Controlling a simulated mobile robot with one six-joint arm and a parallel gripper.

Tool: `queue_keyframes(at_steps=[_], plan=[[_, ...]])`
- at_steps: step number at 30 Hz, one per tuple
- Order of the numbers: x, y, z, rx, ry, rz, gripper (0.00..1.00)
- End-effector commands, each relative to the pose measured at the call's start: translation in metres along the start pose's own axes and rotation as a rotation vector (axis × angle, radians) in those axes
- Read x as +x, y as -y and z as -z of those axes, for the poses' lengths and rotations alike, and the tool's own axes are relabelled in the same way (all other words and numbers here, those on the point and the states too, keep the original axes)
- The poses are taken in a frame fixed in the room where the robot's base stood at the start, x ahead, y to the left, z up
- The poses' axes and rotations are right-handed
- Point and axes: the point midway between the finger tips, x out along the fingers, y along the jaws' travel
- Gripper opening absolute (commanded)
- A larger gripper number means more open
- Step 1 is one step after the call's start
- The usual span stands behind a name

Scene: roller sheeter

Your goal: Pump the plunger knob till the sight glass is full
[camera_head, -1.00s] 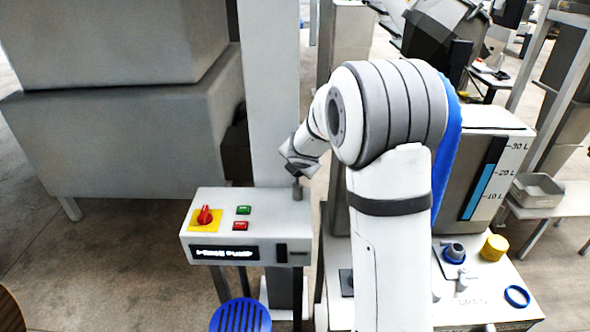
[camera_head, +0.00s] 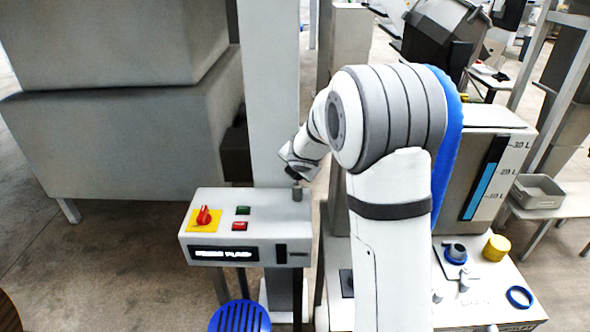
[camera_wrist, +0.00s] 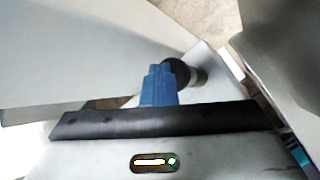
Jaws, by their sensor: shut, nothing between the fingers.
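The plunger (camera_head: 297,191) is a short grey post on the right end of the top of the control box (camera_head: 215,227). In the wrist view its dark round knob (camera_wrist: 178,72) shows beside the tips of my blue fingers. My gripper (camera_wrist: 160,80) is shut and empty, right at the knob; whether it touches is hard to tell. In the head view my wrist (camera_head: 303,163) is just above the post and hides part of the knob.
The box also carries a red rotary switch (camera_head: 204,215), a green button (camera_head: 243,210), a red button (camera_head: 240,226) and a blurred display (camera_head: 223,253). At right, a tank gauge (camera_head: 486,180) shows blue to about 20 L. A grey column (camera_head: 268,90) stands behind the plunger.

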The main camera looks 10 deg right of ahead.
Motion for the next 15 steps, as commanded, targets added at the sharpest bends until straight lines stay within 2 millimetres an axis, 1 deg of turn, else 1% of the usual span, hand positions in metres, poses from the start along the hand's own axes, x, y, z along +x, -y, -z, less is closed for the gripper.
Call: queue_keyframes(at_steps=[15], plan=[[0.0054, 0.0042, 0.0047, 0.000, -0.002, 0.001, 0.00]])
